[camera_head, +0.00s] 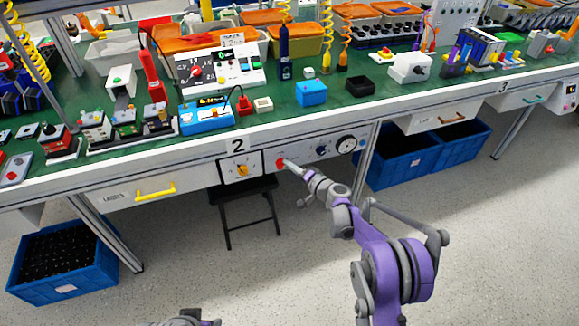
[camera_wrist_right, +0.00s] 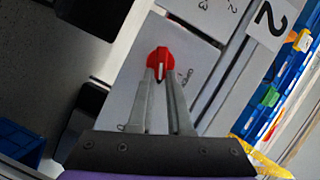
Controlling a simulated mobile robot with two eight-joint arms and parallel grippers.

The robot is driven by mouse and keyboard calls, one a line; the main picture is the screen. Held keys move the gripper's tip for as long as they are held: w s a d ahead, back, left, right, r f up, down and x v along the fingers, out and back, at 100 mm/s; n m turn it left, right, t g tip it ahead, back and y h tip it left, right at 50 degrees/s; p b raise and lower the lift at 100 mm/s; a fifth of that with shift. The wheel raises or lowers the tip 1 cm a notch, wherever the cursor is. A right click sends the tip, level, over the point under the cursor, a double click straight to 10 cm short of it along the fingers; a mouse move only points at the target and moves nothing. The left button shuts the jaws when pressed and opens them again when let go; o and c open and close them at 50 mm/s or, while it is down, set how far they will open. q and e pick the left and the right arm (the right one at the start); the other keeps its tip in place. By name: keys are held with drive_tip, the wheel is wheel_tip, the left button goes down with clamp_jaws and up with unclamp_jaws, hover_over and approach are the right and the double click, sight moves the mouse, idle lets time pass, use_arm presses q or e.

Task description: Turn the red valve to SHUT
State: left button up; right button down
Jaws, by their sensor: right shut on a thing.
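The red valve (camera_head: 281,163) is a small round knob on the white front panel below the green bench, right of the "2" label. In the right wrist view the red valve (camera_wrist_right: 160,57) has a white pointer line, which points down the picture between my fingers. My right gripper (camera_head: 288,164) reaches the valve from the front. In the wrist view the right gripper (camera_wrist_right: 163,76) is shut on the valve, with one finger on each side. My left gripper is not in view.
A yellow rotary knob (camera_head: 242,170) is left of the valve. A dark blue knob (camera_head: 321,151) and a round gauge (camera_head: 346,144) are to its right. A black stool (camera_head: 246,197) stands below. The floor in front is mostly clear.

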drive_tip(key=shift+f+m+t+y+b, duration=0.3)
drive_tip(key=shift+m+y+b, duration=0.15)
drive_tip(key=shift+m, duration=0.55)
drive_tip(key=shift+f+m+t+y+b, duration=0.25)
drive_tip(key=shift+m+y+b, duration=0.15)
drive_tip(key=shift+m, duration=0.6)
drive_tip(key=c, duration=0.8)
unclamp_jaws()
drive_tip(key=shift+c, duration=0.2)
drive_tip(key=shift+d, duration=0.1)
drive_tip(key=p+v, duration=0.1)
drive_tip(key=v, duration=1)
drive_tip(key=shift+p, duration=0.3)
drive_tip(key=shift+r, duration=0.1)
